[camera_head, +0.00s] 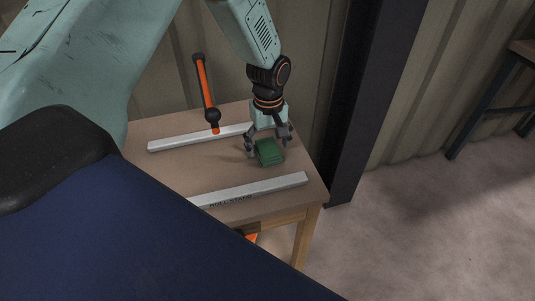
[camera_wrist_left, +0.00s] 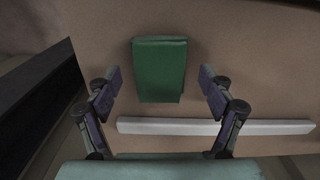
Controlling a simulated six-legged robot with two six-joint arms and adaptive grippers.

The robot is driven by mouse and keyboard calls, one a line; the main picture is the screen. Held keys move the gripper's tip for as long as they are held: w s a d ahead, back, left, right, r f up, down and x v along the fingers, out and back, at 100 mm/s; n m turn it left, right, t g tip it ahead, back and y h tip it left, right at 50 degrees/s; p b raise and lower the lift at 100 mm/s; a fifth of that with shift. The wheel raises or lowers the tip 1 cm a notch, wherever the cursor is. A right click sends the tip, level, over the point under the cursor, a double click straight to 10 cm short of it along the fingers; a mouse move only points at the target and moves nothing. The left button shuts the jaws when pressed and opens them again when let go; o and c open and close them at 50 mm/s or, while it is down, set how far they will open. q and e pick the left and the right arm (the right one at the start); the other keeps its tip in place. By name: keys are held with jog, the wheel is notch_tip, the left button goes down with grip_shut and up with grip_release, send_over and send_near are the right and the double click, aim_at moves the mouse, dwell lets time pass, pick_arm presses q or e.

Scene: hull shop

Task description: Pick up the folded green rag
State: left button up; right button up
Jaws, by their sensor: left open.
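The folded green rag (camera_head: 269,152) lies on the wooden table near its right end, between two pale bars. In the left wrist view the rag (camera_wrist_left: 159,70) is a green block in the upper middle, beyond and between the fingertips. My left gripper (camera_head: 268,145) is at the rag in the head view, one finger to its left and the other at its upper right. In the left wrist view my left gripper (camera_wrist_left: 160,82) is open with nothing between its fingers. I cannot tell whether a finger touches the rag. My right gripper is not in view.
The table (camera_head: 190,172) carries a near pale bar (camera_head: 252,190) with lettering and a far pale bar (camera_head: 185,140). An orange and black tool (camera_head: 207,92) stands at the far side. A dark post (camera_head: 370,100) rises just right of the table.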

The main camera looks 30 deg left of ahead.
aim_at(268, 148)
pick_arm(q)
jog(key=shift+f, duration=0.6)
jog(key=shift+a, duration=0.15)
jog(key=shift+c, duration=0.2)
jog(key=c, duration=1.1)
notch_tip(268, 148, up, 10)
jog(key=p, duration=0.2)
jog(key=shift+p, duration=0.35)
